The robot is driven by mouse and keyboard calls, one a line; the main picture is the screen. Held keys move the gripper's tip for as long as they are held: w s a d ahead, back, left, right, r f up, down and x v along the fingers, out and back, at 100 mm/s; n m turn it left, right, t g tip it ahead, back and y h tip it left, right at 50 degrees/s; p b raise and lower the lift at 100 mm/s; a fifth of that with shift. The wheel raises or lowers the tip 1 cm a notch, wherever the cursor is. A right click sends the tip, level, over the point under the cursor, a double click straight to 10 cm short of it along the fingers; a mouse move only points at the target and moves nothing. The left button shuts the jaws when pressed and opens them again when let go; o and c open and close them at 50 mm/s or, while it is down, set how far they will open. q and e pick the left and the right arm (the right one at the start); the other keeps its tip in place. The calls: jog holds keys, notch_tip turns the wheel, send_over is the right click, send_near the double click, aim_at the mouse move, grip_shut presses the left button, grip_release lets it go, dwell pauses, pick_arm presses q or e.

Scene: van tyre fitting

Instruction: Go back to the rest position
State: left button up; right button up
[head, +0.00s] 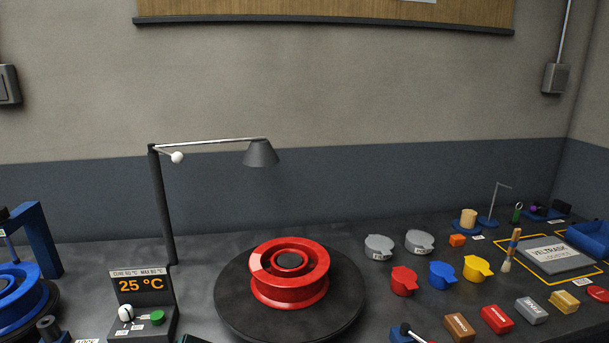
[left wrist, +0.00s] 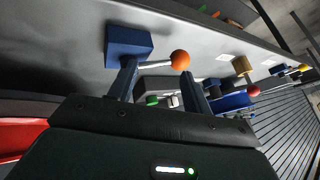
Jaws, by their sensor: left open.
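My left gripper (left wrist: 158,76) shows in the left wrist view with its two dark fingers apart. Nothing is held between them. A blue block (left wrist: 130,46) with a pale lever ending in an orange ball (left wrist: 180,60) lies just beyond the fingertips. I cannot tell whether a finger touches the block. A green knob (left wrist: 152,100) shows through the gap between the fingers.
A red rim (head: 290,272) sits on a black turntable (head: 230,310) under a lamp (head: 261,154). A display box (head: 141,285) reading 25 °C stands left.

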pick_arm(q)
jog(key=s+d+f+m+h, duration=0.1)
jog(key=s+d+m+h, duration=0.15)
jog(key=s, duration=0.95)
jog(key=s+d+m+h, duration=0.2)
jog(key=s+m+h, duration=0.1)
jog(key=s, duration=0.8)
jog(key=w+d+f+m+t+h+b, duration=0.1)
jog(key=w+d+f+t+h+b, duration=0.2)
jog(key=f, duration=0.7)
jog(key=shift+w+d+f+t+h+b, duration=0.5)
jog(key=shift+w+d+t, duration=0.6)
jog(key=shift+d+t, duration=0.65)
jog(key=shift+d+r+m, duration=0.1)
jog(key=shift+d+m, duration=0.05)
jog(key=shift+m, duration=0.1)
